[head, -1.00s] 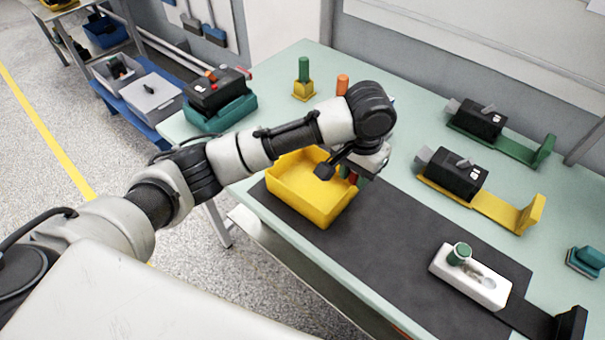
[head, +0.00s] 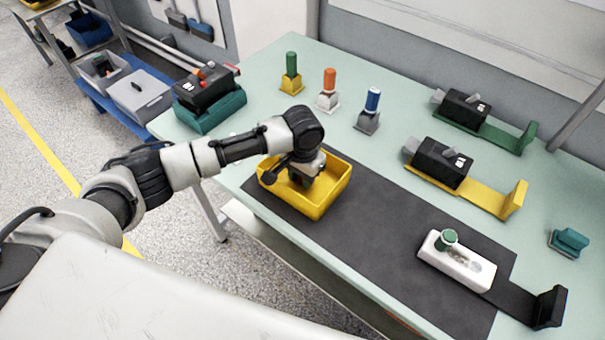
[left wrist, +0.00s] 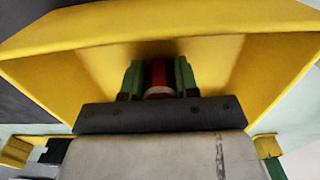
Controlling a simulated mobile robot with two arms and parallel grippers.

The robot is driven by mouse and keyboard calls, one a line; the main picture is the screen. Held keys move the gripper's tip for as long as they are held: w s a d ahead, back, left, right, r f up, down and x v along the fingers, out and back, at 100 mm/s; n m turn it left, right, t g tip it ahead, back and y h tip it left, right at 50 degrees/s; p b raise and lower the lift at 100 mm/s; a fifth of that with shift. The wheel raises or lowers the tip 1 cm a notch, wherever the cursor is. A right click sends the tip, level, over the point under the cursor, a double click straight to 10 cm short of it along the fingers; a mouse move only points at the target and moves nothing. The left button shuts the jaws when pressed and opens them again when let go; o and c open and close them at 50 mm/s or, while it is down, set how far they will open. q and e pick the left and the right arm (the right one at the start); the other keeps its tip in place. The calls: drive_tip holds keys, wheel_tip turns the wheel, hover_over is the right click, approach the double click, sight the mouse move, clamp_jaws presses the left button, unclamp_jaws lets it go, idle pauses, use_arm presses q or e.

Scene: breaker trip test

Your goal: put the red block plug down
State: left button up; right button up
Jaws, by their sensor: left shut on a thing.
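The red block plug (left wrist: 158,72) shows in the left wrist view as a red piece with a pale band at its near end. My left gripper (left wrist: 158,80) is shut on it, with one green finger on each side. In the head view my left gripper (head: 302,182) reaches down into the yellow bin (head: 328,199), and its fingers and the plug are hidden there. The bin's yellow walls surround the plug in the left wrist view (left wrist: 75,75). I cannot tell whether the plug touches the bin floor. My right gripper is not in view.
The bin stands on a dark mat (head: 375,215). Green (head: 291,68), orange (head: 329,82) and blue (head: 372,101) handled pieces stand behind it. Black breakers (head: 441,163) on rails are at right. A white block with a green knob (head: 455,262) lies front right.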

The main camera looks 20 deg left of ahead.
use_arm(q)
drive_tip(key=shift+f, duration=0.1)
drive_tip(key=o, duration=1)
wheel_tip(320, 180, up, 12)
drive_tip(key=shift+d+r, duration=0.1)
drive_tip(key=shift+r, duration=0.05)
